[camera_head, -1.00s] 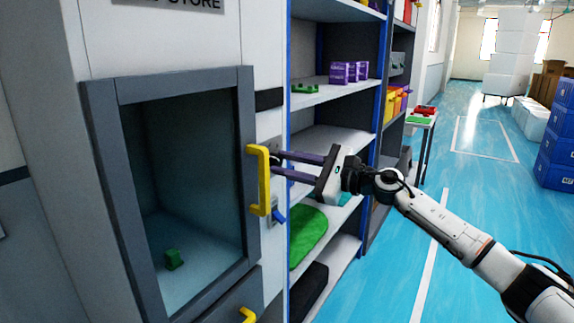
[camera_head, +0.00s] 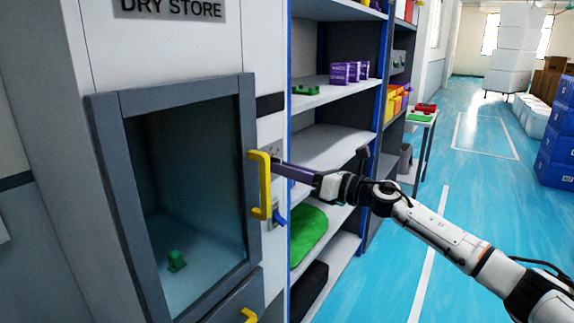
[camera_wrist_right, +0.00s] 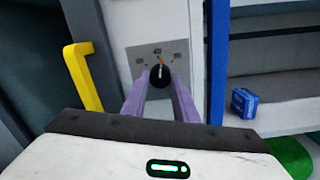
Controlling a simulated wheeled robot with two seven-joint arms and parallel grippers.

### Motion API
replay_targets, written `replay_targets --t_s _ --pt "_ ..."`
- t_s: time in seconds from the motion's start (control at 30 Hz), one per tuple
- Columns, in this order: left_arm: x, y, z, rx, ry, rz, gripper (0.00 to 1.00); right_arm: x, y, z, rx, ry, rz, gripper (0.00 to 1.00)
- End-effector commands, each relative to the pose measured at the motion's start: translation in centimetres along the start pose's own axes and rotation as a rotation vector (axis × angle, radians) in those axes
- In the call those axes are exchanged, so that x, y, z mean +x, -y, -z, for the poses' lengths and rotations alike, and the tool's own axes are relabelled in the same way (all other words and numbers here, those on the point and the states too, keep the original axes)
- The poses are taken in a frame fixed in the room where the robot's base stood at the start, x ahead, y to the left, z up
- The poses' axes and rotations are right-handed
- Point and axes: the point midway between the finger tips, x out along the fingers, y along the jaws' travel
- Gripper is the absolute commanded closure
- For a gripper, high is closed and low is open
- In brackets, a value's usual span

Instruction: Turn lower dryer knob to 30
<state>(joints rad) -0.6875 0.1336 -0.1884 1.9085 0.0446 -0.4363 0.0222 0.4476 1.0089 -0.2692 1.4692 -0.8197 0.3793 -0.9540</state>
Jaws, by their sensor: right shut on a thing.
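The dryer is the grey-framed "DRY STORE" cabinet (camera_head: 170,90) at the left in the head view. In the wrist view a round black knob (camera_wrist_right: 159,76) sits on a grey plate (camera_wrist_right: 136,56) with printed numbers. The top number looks like 40; the side ones are too small to read surely. An orange mark shows at the knob's top, pointing roughly up. My right gripper (camera_head: 277,167) is at the plate beside the yellow handle; its purple fingers are shut on the knob, one on each side. The fingertips hide the knob in the head view. My left gripper is not in view.
A yellow door handle (camera_head: 262,185) stands out just left of my fingers. A blue lever (camera_head: 281,217) is below them. Shelves (camera_head: 335,145) with blue posts stand close on the right. The blue floor (camera_head: 465,205) further right is clear.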

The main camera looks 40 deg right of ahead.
Motion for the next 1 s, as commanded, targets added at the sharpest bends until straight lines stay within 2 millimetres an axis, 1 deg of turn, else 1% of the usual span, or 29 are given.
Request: replay_targets --t_s 0.03,0.3,0.5,0.7,1.0 --pt "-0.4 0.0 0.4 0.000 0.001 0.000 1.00 0.0 -0.1 -0.2 0.045 0.001 0.002 0.96" --pt "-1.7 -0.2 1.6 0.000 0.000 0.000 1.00 0.0 -0.3 -0.2 0.299 0.011 0.011 0.96" --pt "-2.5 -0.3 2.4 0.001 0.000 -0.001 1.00 0.0 -0.3 -0.2 0.460 0.017 0.019 0.96" --pt "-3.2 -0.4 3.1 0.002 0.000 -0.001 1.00 0.0 -0.3 -0.2 0.581 0.023 0.023 0.96" --pt "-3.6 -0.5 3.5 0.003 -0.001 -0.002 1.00 0.0 -0.3 -0.1 0.674 0.027 0.027 0.96"
